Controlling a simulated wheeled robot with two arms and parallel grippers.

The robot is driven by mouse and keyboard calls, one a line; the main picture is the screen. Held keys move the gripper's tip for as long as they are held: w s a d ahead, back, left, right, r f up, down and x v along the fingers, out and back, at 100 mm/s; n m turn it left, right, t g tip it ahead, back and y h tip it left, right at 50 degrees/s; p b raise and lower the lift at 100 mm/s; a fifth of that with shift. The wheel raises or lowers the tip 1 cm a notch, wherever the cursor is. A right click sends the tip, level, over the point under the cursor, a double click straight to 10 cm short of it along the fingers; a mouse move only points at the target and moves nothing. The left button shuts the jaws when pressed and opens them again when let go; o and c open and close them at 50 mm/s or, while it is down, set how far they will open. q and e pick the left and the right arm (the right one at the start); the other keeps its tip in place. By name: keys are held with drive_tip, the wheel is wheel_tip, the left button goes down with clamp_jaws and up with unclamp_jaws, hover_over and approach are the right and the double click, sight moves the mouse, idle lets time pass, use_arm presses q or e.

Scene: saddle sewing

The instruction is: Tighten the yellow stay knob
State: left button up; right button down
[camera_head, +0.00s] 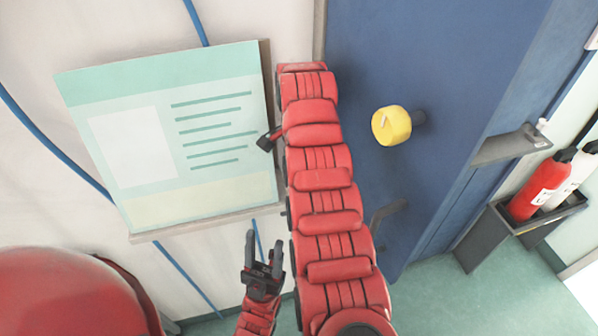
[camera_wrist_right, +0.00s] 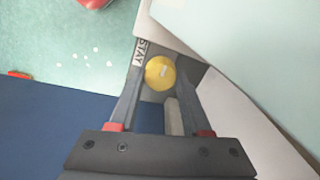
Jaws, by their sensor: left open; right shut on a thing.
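The yellow stay knob (camera_wrist_right: 160,72) is round with a pale mark on its face. In the right wrist view it sits beside a small label (camera_wrist_right: 141,52) reading "STAY". My right gripper (camera_wrist_right: 162,80) is shut on this knob, with a finger on each side. In the head view my red right arm runs up the middle, and its gripper is hidden. My left gripper (camera_head: 263,256) is open and empty below the poster board, fingers pointing up.
Another yellow knob (camera_head: 391,125) stands out from a blue door (camera_head: 440,60), with no gripper on it. A poster board (camera_head: 170,135) is left of my right arm. A red extinguisher (camera_head: 541,187) stands in a dark holder (camera_head: 490,235) at the right.

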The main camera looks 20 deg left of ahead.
drive_tip(key=shift+c, duration=1.8)
unclamp_jaws()
wheel_tip(320, 180, up, 5)
drive_tip(key=shift+r+b, duration=0.15)
drive_tip(key=shift+b, duration=0.7)
wheel_tip(320, 180, up, 12)
drive_tip(key=p, duration=0.9)
